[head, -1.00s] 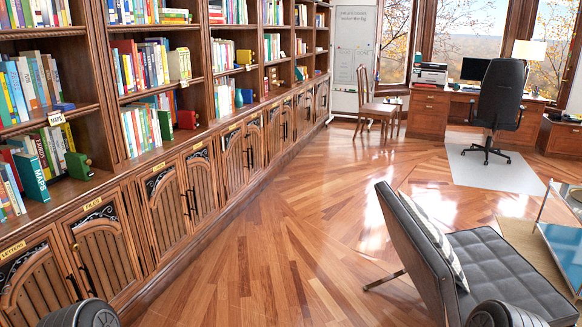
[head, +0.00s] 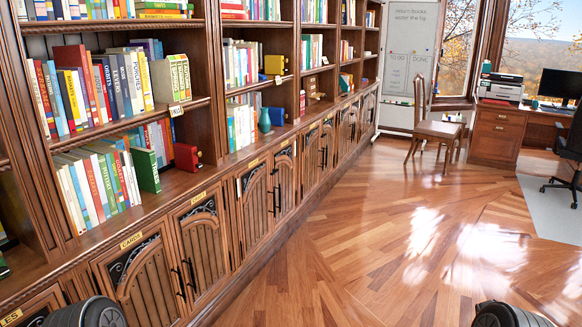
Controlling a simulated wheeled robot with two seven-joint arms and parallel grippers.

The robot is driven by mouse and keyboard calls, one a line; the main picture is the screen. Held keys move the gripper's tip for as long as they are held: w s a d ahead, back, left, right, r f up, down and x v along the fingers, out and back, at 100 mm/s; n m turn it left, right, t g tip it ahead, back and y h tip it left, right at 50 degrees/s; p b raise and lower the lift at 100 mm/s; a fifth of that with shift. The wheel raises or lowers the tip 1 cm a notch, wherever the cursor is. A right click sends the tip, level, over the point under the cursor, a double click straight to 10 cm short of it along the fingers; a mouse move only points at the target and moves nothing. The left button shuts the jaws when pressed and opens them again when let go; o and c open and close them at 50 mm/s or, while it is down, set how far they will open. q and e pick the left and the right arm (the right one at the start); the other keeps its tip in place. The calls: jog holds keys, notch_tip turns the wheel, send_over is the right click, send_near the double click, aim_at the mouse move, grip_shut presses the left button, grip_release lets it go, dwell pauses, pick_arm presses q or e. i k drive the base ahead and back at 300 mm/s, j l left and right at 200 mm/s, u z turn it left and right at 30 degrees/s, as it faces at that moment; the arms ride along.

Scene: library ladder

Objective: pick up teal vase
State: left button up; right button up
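The teal vase (head: 264,120) stands upright on the lower shelf of the bookcase, left of the picture's middle. It is small, with a narrow neck and a rounder body. A row of books stands just left of it, and nothing hides it from the front. Neither of my grippers is in view. Only dark rounded parts of my own arms show at the bottom left and bottom right edges.
The wooden bookcase (head: 235,168), with closed lower cabinets, runs along the left side. Red bookends (head: 187,156) and a green book (head: 146,171) share the lower shelf. The wood floor (head: 370,240) is clear. A chair (head: 436,130) and desk (head: 494,136) stand farther back.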

aim_at(264, 121)
jog(key=i+z, duration=0.1)
jog(key=i, duration=0.45)
jog(key=i+z, duration=0.1)
jog(key=i, duration=0.45)
jog(key=i+j+z, duration=0.1)
jog(key=i, duration=0.45)
jog(key=i+j+z, duration=0.1)
jog(key=i, duration=0.45)
jog(key=i+j+z, duration=0.1)
jog(key=i, duration=0.45)
jog(key=i+l+u, duration=0.1)
jog(key=i, duration=0.35)
jog(key=i+l, duration=0.25)
jog(key=i, duration=0.2)
jog(key=i+l+u, duration=0.15)
jog(key=i, duration=0.3)
jog(key=i+l+u, duration=0.35)
jog(key=i+l, duration=0.15)
jog(key=l, duration=0.2)
jog(key=i+l+u, duration=0.2)
jog(key=l, duration=0.2)
